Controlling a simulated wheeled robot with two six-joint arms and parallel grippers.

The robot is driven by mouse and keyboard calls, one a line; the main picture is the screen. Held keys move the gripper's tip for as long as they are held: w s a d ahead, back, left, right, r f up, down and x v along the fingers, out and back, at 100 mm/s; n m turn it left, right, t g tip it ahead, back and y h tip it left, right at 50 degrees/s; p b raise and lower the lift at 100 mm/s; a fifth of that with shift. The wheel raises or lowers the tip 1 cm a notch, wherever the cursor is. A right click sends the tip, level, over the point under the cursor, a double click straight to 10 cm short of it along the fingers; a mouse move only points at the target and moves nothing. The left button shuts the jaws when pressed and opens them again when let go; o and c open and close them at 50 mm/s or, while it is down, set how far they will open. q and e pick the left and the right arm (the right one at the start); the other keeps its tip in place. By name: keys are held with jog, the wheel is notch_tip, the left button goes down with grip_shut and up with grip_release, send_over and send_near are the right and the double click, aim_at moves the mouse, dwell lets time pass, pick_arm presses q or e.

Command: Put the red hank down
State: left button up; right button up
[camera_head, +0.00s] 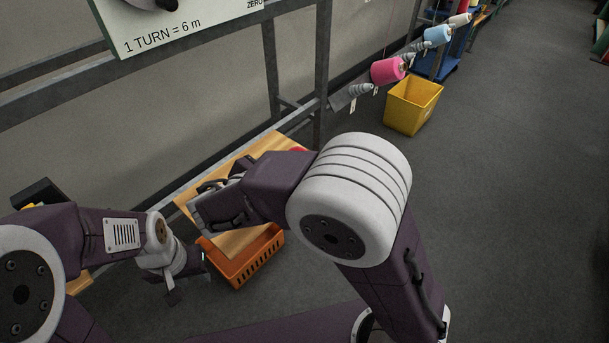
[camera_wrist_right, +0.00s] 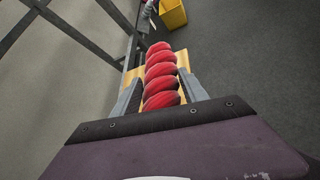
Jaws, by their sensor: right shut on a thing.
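The red hank (camera_wrist_right: 160,76), a twisted rope-like bundle, lies lengthwise between the two grey fingers of my right gripper (camera_wrist_right: 158,92) in the right wrist view. That gripper is shut on it. A pale wooden board (camera_wrist_right: 183,60) shows behind the hank; I cannot tell whether they touch. In the head view a small bit of red (camera_head: 298,149) shows past my right arm at the board's far end; the arm hides the rest. My left gripper (camera_head: 178,280) hangs at the lower left beside the orange crate, and its jaw gap is unclear.
An orange crate (camera_head: 252,268) stands below the board's near edge. A grey metal frame (camera_head: 270,70) with a sign (camera_head: 185,22) runs along the left. Pink (camera_head: 387,70) and blue (camera_head: 437,36) yarn cones and a yellow bin (camera_head: 413,107) are farther back. The right floor is clear.

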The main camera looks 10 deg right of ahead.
jog(key=shift+d+f+b, duration=0.15)
jog(key=shift+f+b, duration=0.05)
jog(key=shift+b, duration=0.2)
jog(key=shift+s+a, duration=0.1)
jog(key=shift+a, duration=0.4)
jog(key=w+a+f, duration=0.1)
jog(key=w+f, duration=0.1)
jog(key=w, duration=0.1)
jog(key=w+a+f+b, duration=0.1)
jog(key=w+a+f, duration=0.1)
jog(key=w, duration=0.2)
jog(key=w+a+f, duration=0.2)
jog(key=w+f, duration=0.1)
jog(key=shift+w+b, duration=0.25)
jog(key=shift+b, duration=0.1)
notch_tip(320, 180, down, 4)
jog(key=shift+f+b, duration=0.1)
jog(key=shift+b, duration=0.6)
pick_arm(q)
notch_tip(320, 180, down, 4)
jog(key=shift+f, duration=0.25)
pick_arm(e)
jog(key=shift+s, duration=0.1)
jog(key=o, duration=1.4)
